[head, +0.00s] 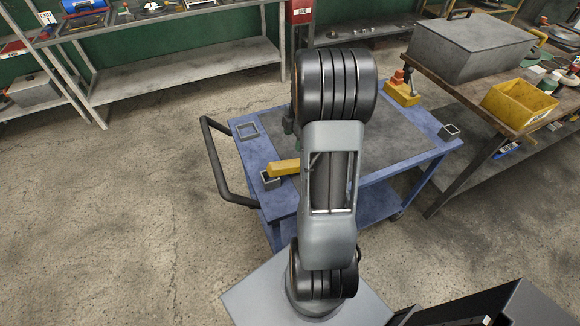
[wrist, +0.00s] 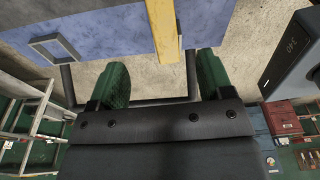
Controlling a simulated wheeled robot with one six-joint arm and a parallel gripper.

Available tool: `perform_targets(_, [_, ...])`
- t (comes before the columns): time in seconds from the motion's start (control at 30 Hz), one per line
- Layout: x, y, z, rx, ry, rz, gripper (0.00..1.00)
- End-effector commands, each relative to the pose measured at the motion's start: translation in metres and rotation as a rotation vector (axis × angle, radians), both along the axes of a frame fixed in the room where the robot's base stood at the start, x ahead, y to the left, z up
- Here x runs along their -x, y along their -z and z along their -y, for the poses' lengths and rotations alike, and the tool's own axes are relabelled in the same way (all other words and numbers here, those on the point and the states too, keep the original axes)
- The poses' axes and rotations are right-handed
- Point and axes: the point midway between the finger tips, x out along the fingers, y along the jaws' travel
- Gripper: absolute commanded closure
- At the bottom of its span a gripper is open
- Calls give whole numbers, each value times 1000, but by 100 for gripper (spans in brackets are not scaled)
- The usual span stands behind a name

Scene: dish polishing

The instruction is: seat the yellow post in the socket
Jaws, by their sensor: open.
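The yellow post (head: 284,168) shows at the left part of the blue cart, lying or strongly tilted, with its right end hidden behind my arm. Its left end is just above a small dark square socket (head: 270,181) in the picture; I cannot tell whether it touches it. In the wrist view the post (wrist: 163,27) runs down from the top edge, and its near end shows between my fingertips. My gripper (wrist: 162,61) has two green fingers, spread apart and holding nothing. In the head view my arm hides most of the gripper.
The blue cart (head: 285,200) has a handle (head: 212,160) on its left. Square frames sit at its back left (head: 247,130) and right (head: 450,130). An orange-and-yellow item (head: 402,90) stands at the back. A workbench with a grey case (head: 470,45) and yellow bin (head: 519,104) is at right.

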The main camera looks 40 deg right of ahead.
Motion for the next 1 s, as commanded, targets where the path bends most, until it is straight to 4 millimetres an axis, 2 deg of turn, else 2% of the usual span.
perform_targets(0.2, [0, 37, -7, -4, -12, -5, 27])
perform_targets(0.4, [-1, 66, -11, -2, -10, -2, 27])
perform_targets(0.67, [-1, 81, -13, -1, -10, -1, 27])
perform_targets(1.0, [-1, 121, -19, -1, -10, -2, 27])
